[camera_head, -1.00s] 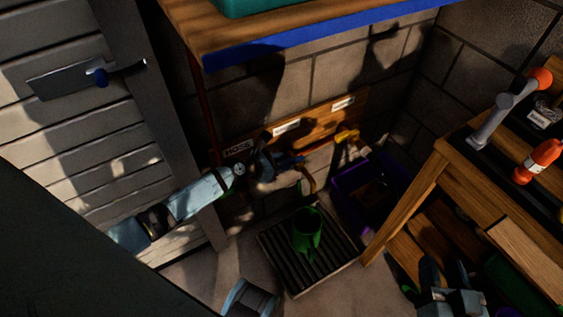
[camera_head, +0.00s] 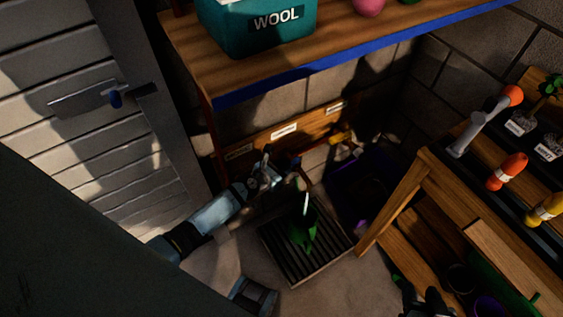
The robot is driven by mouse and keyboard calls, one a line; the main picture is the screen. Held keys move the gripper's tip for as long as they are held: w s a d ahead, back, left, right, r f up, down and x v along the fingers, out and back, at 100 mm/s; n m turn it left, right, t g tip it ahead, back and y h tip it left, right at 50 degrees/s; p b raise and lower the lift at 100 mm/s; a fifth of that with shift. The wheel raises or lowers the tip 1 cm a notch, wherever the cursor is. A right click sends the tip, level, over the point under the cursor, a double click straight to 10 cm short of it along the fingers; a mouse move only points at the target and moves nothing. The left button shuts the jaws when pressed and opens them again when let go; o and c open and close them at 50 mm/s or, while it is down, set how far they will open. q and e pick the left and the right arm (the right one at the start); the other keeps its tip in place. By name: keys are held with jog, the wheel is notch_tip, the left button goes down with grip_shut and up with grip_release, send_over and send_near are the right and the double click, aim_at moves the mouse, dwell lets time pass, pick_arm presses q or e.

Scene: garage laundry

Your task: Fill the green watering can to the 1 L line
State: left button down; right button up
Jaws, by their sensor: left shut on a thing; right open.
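The green watering can (camera_head: 303,239) stands on the slatted drain tray (camera_head: 277,254) by the wall. A pale, narrow streak that looks like running water (camera_head: 305,203) drops from the middle spout (camera_head: 299,183) into the can's top. The level inside and the 1 L line cannot be made out. My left gripper (camera_head: 270,172) is at the wall taps, above and left of the can, shut on what seems to be the middle tap's handle; the fingers and shadow hide most of it. My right gripper (camera_head: 425,301) is open at the bottom edge, apart from the can.
A wooden board with white labels (camera_head: 284,131) runs behind the taps. A dark purple crate (camera_head: 364,190) sits right of the tray. A wooden bench (camera_head: 427,175) with tools stands at right. A shelf with a teal WOOL bin (camera_head: 254,30) overhangs the taps.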

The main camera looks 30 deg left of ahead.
pick_arm(q)
jog(key=c, duration=0.9)
grip_release()
jog(key=p+v, duration=0.3)
jog(key=v, duration=1.1)
